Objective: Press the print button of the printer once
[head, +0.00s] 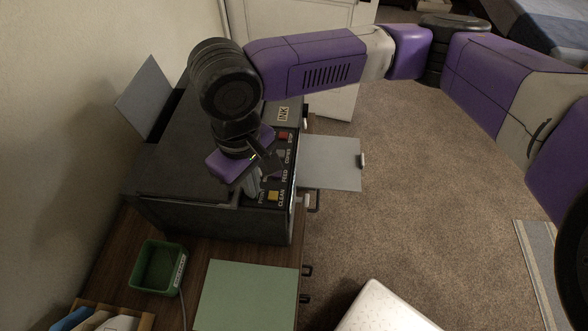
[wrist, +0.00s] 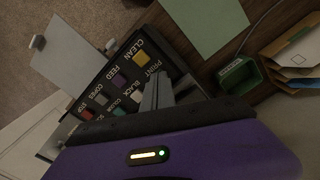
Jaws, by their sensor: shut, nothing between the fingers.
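The dark printer (head: 180,170) stands on the wooden desk, with a black control panel along its right side. In the wrist view the panel (wrist: 112,68) shows two rows of labelled buttons. The PRINT label (wrist: 153,67) is readable, but its button is hidden behind my fingertips. My gripper (head: 252,188) is shut and empty, its grey fingers pointing down at the PRINT corner of the panel. The fingers also show in the wrist view (wrist: 157,84). I cannot tell whether the tips touch the button.
The yellow CLEAN button (wrist: 141,57) and purple FEED button (wrist: 118,80) are close by. A red STOP button (head: 284,136) is farther back. The paper tray (head: 335,162) sticks out right. A green box (head: 158,268) and green blotter (head: 245,296) lie in front of the printer.

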